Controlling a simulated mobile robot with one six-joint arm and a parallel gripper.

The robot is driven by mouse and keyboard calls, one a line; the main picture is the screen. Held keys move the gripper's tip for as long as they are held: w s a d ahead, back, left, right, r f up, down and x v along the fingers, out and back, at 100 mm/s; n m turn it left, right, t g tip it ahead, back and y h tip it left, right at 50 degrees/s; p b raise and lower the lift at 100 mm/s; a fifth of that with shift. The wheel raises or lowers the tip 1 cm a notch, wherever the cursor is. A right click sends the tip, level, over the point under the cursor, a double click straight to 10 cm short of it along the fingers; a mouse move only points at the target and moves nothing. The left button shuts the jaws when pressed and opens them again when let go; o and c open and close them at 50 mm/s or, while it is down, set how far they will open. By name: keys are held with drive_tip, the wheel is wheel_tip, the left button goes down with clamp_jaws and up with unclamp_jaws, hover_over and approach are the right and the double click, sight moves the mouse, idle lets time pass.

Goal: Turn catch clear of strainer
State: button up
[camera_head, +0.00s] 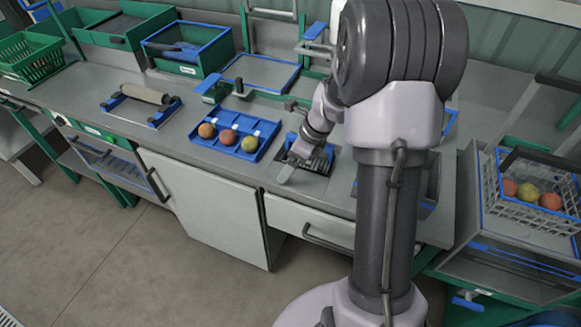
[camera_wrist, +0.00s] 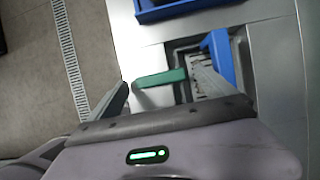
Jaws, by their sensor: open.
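The strainer (camera_wrist: 187,58) is a dark, slatted square recess in the grey worktop, partly hidden by my gripper in the wrist view. It also shows in the head view (camera_head: 320,161) beside my wrist. A short green bar (camera_wrist: 160,77), which looks like the catch, lies across the strainer's left edge in the wrist view. My gripper (camera_wrist: 160,80) is open, with one finger left of the bar and the other right of it. I cannot tell whether either finger touches the bar. In the head view my gripper (camera_head: 288,168) is low over the worktop at the strainer's left.
A blue tray (camera_head: 234,144) with three round fruits stands left of the strainer. A blue upright part (camera_wrist: 220,55) is close to my right finger. A roller on a blue stand (camera_head: 143,101) is farther left. A white crate (camera_head: 520,213) with fruit stands at right.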

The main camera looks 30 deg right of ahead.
drive_tip(key=shift+w+a+f, duration=0.1)
drive_tip(key=shift+w+f, duration=0.05)
drive_tip(key=shift+f, duration=0.25)
drive_tip(key=c, duration=1.4)
drive_tip(key=shift+r, duration=0.1)
